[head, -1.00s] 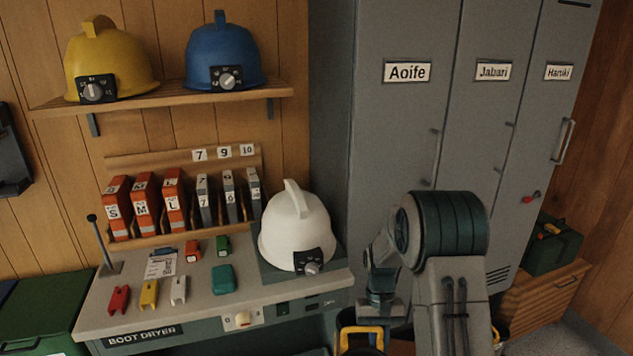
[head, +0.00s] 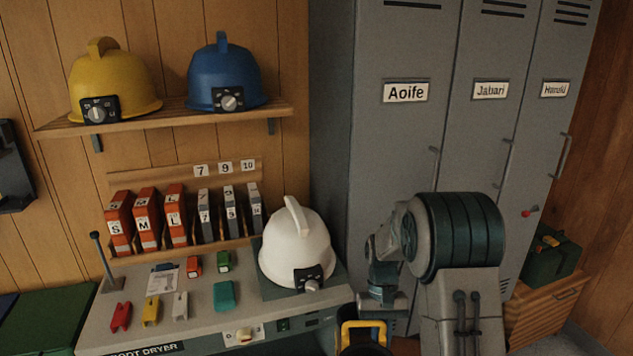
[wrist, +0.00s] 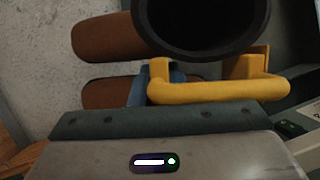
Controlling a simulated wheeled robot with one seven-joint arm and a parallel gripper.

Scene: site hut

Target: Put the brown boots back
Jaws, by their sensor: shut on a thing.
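The brown boots show in the wrist view, with two brown boot ends (wrist: 105,38) pointing left, side by side, and one dark round boot opening (wrist: 205,22) at the top. A yellow handle (wrist: 225,90) runs beside them. My gripper (wrist: 160,82) is shut on the yellow handle at its left part; a blue finger shows there. In the head view the yellow handle (head: 362,326) and a dark opening show at the bottom edge, right of the boot dryer (head: 95,325). The lower part of the boots is hidden or out of frame there.
A white helmet (head: 296,250) sits on the dryer's right end, close to my arm. Small coloured clips and a lever (head: 100,260) stand on its top. Grey lockers (head: 405,150) rise behind my arm. A green case (head: 550,257) sits on a wooden cabinet (head: 545,305) at right.

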